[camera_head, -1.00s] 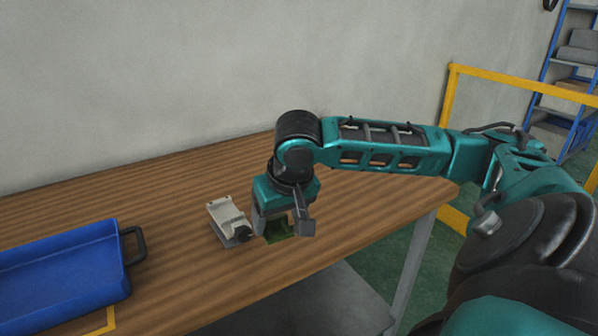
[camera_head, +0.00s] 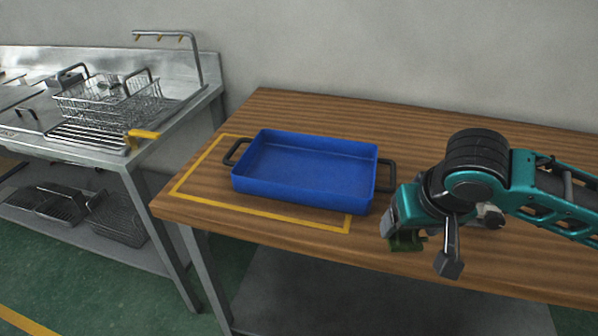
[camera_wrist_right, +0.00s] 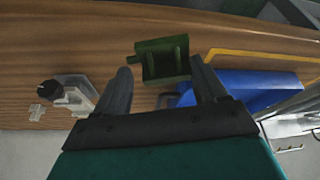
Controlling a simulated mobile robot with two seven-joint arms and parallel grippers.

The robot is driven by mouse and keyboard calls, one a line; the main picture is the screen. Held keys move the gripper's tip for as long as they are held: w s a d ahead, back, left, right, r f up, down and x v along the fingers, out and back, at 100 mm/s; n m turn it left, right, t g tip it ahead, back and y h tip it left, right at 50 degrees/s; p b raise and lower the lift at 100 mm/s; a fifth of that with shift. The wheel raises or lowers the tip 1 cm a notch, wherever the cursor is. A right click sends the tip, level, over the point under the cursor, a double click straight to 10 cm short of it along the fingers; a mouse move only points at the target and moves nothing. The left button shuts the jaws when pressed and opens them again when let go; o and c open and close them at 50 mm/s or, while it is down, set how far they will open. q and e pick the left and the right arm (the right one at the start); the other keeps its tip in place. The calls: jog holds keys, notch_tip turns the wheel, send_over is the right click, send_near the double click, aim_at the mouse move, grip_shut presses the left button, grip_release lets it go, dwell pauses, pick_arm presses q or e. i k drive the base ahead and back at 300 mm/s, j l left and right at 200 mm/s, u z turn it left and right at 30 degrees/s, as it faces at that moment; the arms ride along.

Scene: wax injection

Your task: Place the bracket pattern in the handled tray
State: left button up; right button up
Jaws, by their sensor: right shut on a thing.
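The bracket pattern (camera_head: 404,242) is a small dark green piece, partly hidden by my right gripper (camera_head: 420,244). In the right wrist view the bracket pattern (camera_wrist_right: 162,60) shows between the two fingers of my right gripper (camera_wrist_right: 162,72), which is shut on it. The gripper is over the front part of the table, just right of the handled tray. The handled tray (camera_head: 262,190) is blue, rectangular and empty, with a dark handle at each end. It also shows in the right wrist view (camera_wrist_right: 240,88). My left gripper is not in view.
The wooden table (camera_head: 420,128) has a yellow outline (camera_head: 270,213) around the tray. A small grey device (camera_head: 490,216) is mostly hidden behind my right gripper; it shows in the right wrist view (camera_wrist_right: 72,95). A metal sink bench (camera_head: 85,150) with wire baskets stands left.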

aim_at(308, 174)
jog(key=i+j, duration=0.1)
jog(key=j, duration=0.7)
jog(key=i+j, duration=0.2)
jog(key=j, duration=0.15)
jog(key=i+j, duration=0.2)
jog(key=j, duration=0.15)
jog(key=i, duration=0.3)
